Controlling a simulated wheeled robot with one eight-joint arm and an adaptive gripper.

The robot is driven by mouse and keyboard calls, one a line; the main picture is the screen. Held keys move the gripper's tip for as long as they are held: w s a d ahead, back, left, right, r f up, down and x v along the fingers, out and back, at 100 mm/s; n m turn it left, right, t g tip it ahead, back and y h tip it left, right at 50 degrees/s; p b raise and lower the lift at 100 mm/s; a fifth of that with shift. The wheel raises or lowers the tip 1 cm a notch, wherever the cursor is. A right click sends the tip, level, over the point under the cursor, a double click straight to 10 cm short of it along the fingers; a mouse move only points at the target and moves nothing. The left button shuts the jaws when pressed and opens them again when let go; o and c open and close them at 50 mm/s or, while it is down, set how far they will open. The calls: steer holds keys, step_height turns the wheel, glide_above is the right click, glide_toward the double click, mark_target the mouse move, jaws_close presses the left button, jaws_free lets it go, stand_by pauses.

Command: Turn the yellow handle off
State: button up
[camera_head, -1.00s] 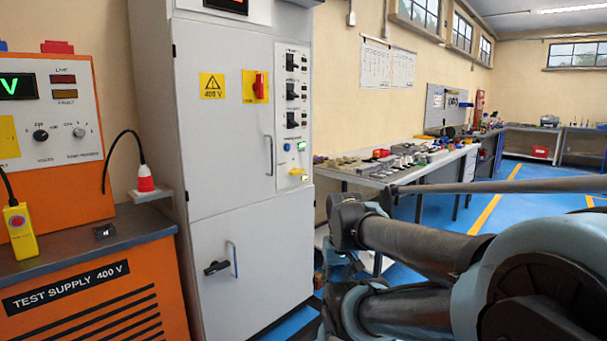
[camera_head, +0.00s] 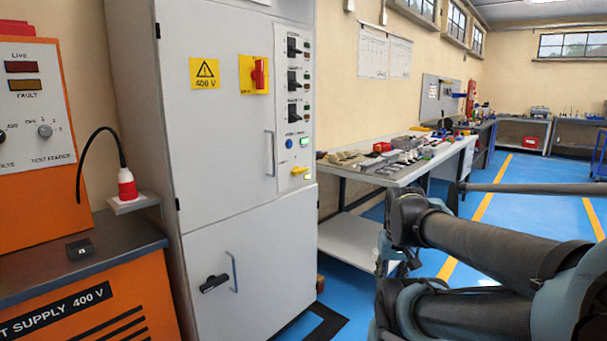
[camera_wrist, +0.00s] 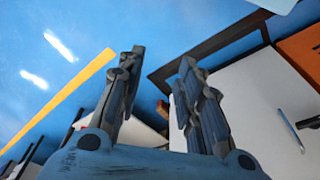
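A small yellow handle (camera_head: 299,170) sits low on the right-hand control strip of the grey cabinet (camera_head: 220,140), beside a lit indicator. It looks roughly level, though it is small. Higher on the door, a red rotary handle (camera_head: 259,74) stands upright on a yellow plate (camera_head: 246,75). My gripper shows in the wrist view (camera_wrist: 161,60) with its two fingers apart and nothing between them. It is over the blue floor, with a pale cabinet-like panel to the right, and is away from the yellow handle. In the head view my arm is at the lower right, clear of the cabinet.
An orange test supply (camera_head: 90,300) with a grey top stands left of the cabinet. A red plug (camera_head: 126,185) with a black cable is between them. A workbench (camera_head: 400,175) with loose parts is right of the cabinet.

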steer(key=shift+o, duration=1.4)
steer(key=o, duration=0.9)
steer(key=shift+a+r+m, duration=0.3)
steer(key=shift+a+r, duration=0.05)
steer(key=shift+r, duration=0.2)
steer(key=o, duration=0.3)
steer(key=shift+w+a+r+m+y, duration=0.2)
steer(key=shift+w+a+m+y, duration=0.1)
steer(key=shift+w+a+y, duration=0.3)
steer(key=m+t+y, duration=0.9)
steer(key=m+y, duration=0.4)
steer(key=m, duration=1.2)
glide_toward(303, 171)
steer(key=x, duration=1.1)
steer(key=shift+a, duration=0.2)
